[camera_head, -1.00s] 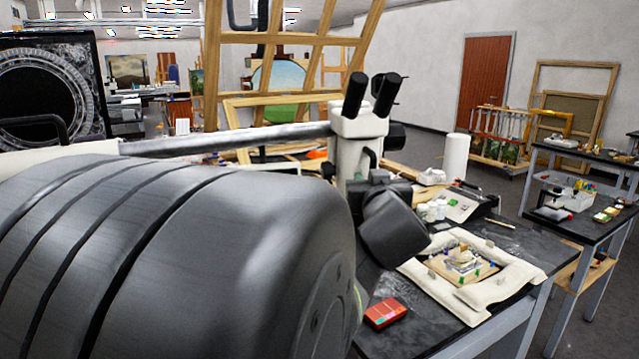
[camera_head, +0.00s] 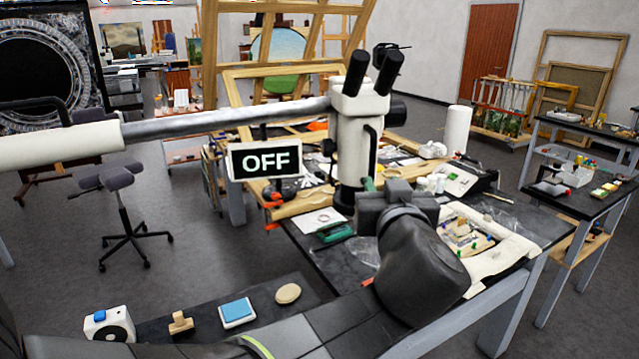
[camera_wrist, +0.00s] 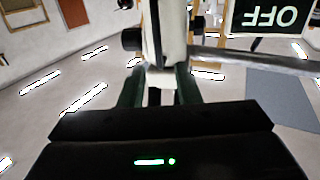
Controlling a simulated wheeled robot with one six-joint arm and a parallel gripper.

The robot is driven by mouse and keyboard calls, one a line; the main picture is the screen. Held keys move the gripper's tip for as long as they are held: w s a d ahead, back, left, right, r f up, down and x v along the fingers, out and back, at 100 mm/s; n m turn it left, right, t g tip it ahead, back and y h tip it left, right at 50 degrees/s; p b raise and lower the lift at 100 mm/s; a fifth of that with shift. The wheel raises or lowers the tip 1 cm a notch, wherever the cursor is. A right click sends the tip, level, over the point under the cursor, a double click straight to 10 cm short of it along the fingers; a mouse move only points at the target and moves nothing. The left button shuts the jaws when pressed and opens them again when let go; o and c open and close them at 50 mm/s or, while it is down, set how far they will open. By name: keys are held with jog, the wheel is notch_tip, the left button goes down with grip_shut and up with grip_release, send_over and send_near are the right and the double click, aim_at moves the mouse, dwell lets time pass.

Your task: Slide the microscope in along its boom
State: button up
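The microscope (camera_head: 357,115) is a white body with black twin eyepieces, hanging upright at the right end of a grey metal boom (camera_head: 235,121). The boom runs left into a thick white sleeve (camera_head: 60,146). My gripper (camera_head: 367,187) is at the lower right side of the microscope body. In the wrist view its two dark green fingers (camera_wrist: 158,88) point at the white microscope body (camera_wrist: 172,35), one on each side of its lower part. Whether they press on it is not clear. A black sign (camera_head: 265,161) reading OFF hangs below the boom.
A cluttered black worktable (camera_head: 320,262) stands below the microscope, with a padded cushion (camera_head: 510,262) holding a small framed piece. A wooden easel frame (camera_head: 285,30) rises behind the boom. A stool (camera_head: 122,205) stands on open floor at left.

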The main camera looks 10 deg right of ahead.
aim_at(370, 159)
jog(key=shift+s+a, duration=0.1)
jog(key=shift+s, duration=0.35)
jog(key=w+b, duration=0.1)
jog(key=w, duration=0.8)
jog(key=w+d+b, duration=0.1)
jog(key=w, duration=0.3)
jog(key=shift+w+d+b, duration=0.1)
jog(key=shift+w+b, duration=0.25)
jog(key=shift+s, duration=0.1)
